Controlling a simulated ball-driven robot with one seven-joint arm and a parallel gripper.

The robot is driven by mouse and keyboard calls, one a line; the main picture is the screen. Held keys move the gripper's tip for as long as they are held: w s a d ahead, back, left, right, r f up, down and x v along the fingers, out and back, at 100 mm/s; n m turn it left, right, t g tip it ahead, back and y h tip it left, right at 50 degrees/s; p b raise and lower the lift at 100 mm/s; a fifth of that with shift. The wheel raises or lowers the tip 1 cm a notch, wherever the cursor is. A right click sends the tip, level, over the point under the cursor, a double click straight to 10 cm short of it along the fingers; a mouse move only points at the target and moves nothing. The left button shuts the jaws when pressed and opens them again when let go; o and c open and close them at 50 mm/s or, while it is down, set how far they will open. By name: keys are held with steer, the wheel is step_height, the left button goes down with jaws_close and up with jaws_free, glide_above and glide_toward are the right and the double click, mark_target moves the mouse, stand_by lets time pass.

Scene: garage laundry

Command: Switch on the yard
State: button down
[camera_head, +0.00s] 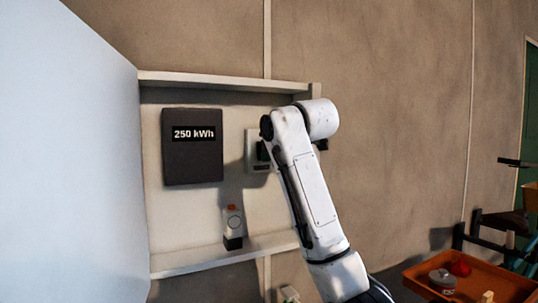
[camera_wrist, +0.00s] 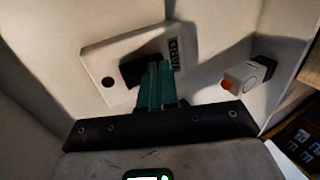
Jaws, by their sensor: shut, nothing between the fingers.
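A pale switch plate (camera_wrist: 100,62) with a dark switch (camera_wrist: 132,72) and a label (camera_wrist: 175,48) that seems to read "YARD" shows in the wrist view. My gripper (camera_wrist: 156,68) has its teal fingers together, with nothing between them. The fingertips overlap the plate beside the dark switch; I cannot tell whether they touch it. In the head view the plate (camera_head: 251,140) is on the back wall of an open cabinet, partly covered by my arm. The switch's position is not clear.
The cabinet (camera_head: 210,82) holds a dark meter (camera_head: 193,165) reading "250 kWh" and a small white device with an orange part (camera_head: 232,222), also in the wrist view (camera_wrist: 250,74). Its open door (camera_head: 70,160) stands left. An orange tray (camera_head: 510,284) with items is at lower right.

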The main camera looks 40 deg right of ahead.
steer(key=shift+w+f+t+b, duration=0.15)
steer(key=shift+w+t+b, duration=0.05)
steer(key=shift+t+b, duration=0.1)
steer(key=shift+r+p, duration=0.8)
steer(key=shift+r, duration=0.05)
